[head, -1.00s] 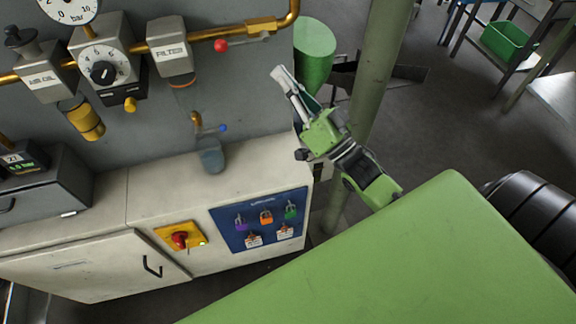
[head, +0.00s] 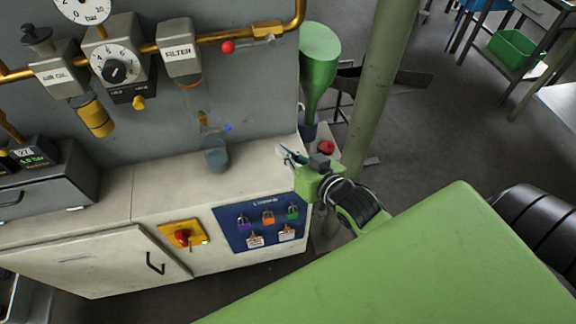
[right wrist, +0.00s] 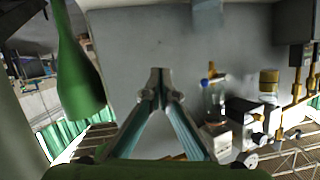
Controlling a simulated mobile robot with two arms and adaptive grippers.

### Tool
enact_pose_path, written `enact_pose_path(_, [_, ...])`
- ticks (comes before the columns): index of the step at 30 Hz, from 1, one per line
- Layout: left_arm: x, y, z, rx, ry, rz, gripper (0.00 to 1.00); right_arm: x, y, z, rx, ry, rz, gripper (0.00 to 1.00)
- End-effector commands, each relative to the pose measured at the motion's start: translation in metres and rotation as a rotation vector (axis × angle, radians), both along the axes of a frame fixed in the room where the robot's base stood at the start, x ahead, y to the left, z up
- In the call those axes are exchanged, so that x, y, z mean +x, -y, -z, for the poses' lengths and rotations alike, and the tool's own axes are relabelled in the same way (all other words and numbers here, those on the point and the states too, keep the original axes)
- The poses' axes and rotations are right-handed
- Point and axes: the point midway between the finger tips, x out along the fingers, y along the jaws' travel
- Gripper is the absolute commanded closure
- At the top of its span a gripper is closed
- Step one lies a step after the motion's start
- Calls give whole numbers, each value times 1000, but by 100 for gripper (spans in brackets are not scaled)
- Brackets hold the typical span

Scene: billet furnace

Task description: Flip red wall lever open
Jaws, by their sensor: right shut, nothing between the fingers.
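The red wall lever is a short grey handle with a red ball knob (head: 227,47), on the brass pipe at the upper wall in the head view. I cannot make out the lever clearly in that view. My left gripper is not in view.
The filter block (head: 180,55) hangs left of the lever. A small blue-knobbed tap (head: 227,128) is above a grey cup (head: 216,155) on the cabinet. A green funnel-shaped vessel (head: 319,60) and a green post (head: 378,85) stand to the right.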

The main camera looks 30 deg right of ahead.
Motion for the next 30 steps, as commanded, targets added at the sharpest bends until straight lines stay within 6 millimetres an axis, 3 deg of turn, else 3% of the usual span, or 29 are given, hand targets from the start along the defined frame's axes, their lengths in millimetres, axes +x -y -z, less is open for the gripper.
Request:
enact_pose_path(4, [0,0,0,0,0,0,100,-11,-2,19,-36,-78,-1,100])
enact_pose_path(10, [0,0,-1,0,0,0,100,-19,-3,32,-61,-131,-4,100])
enact_pose_path(30, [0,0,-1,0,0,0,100,-23,-3,35,-70,-148,-5,100])
